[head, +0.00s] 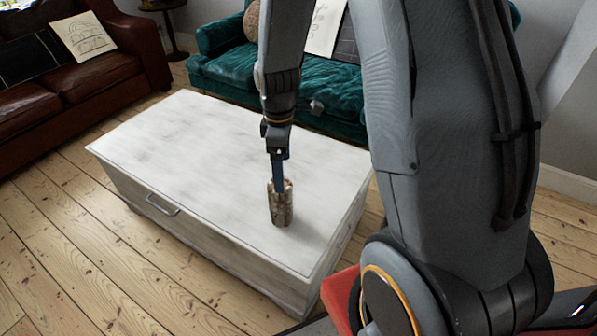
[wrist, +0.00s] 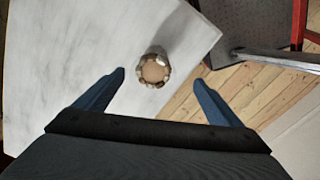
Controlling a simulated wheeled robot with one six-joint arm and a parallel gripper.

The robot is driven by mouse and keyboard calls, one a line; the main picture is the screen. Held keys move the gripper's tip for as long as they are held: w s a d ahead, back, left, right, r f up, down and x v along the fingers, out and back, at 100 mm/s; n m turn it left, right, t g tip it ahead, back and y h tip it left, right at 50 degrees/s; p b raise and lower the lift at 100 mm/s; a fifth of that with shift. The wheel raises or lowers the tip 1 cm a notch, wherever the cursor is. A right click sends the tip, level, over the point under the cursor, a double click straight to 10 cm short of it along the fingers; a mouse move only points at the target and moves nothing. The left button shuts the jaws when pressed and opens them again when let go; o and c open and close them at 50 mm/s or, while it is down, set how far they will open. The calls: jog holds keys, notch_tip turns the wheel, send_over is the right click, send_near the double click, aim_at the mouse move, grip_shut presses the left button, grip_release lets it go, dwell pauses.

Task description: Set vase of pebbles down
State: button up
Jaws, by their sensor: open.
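The vase of pebbles (head: 281,207) stands upright on the white chest (head: 200,150), toward its near right part. In the wrist view the vase (wrist: 154,68) shows from above, with a ring of pebbles around a tan centre, and the chest top (wrist: 70,60) lies under it. My gripper (head: 279,184) is right at the top of the vase in the head view. In the wrist view its two blue fingers (wrist: 160,76) are spread wide on either side of the vase, with gaps showing between them and it.
A teal sofa (head: 225,70) stands behind the chest and a brown leather sofa (head: 85,75) is at the back left. A small dark side table (head: 163,5) is between them. The chest top left of the vase is bare. Floorboards (head: 60,240) in front are clear.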

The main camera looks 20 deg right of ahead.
jog(key=s+d+r+m, duration=0.2)
jog(key=s+r+m, duration=0.9)
jog(key=s+m, duration=0.2)
jog(key=s, duration=0.2)
jog(key=shift+s+r, duration=0.25)
jog(key=shift+s, duration=0.1)
jog(key=shift+a+r+n+p, duration=0.2)
jog(key=shift+a+r+p, duration=0.2)
jog(key=shift+a+p, duration=0.3)
jog(key=shift+a+r+n+p, duration=0.2)
jog(key=shift+a+r+p, duration=0.2)
jog(key=shift+a+p, duration=0.3)
